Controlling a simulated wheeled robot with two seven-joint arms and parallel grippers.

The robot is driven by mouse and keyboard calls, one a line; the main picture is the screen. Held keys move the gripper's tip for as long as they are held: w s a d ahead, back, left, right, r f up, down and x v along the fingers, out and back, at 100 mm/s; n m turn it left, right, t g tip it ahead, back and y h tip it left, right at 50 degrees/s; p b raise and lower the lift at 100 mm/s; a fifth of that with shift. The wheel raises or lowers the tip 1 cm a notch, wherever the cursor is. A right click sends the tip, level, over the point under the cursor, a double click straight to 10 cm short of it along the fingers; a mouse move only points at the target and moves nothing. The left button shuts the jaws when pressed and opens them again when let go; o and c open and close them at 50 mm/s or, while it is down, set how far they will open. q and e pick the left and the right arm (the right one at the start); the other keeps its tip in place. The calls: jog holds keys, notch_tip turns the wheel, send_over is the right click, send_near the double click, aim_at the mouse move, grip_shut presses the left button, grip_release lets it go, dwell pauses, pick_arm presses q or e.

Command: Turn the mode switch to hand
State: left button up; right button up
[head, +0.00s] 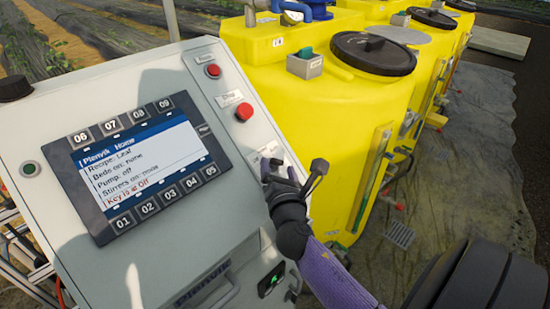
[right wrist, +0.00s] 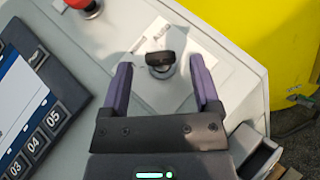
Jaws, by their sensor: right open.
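The mode switch (right wrist: 160,60) is a small black knob with a metal collar on a white label plate (right wrist: 178,92), on the sloping face of the grey control cabinet (head: 150,80). My right gripper (head: 292,172) is open at the right side of that face. In the right wrist view its two purple fingers stand on either side of the knob, with gaps on both sides. The knob's bar lies roughly level across that view. The display (head: 135,165) has a red line that reads "Key is at Off". My left gripper is not in view.
Two red buttons (head: 244,111) (head: 213,70) sit above the switch on the same face. Yellow tanks (head: 330,110) with dark lids stand close behind and to the right.

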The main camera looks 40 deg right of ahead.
jog(key=shift+x, duration=1.4)
grip_shut()
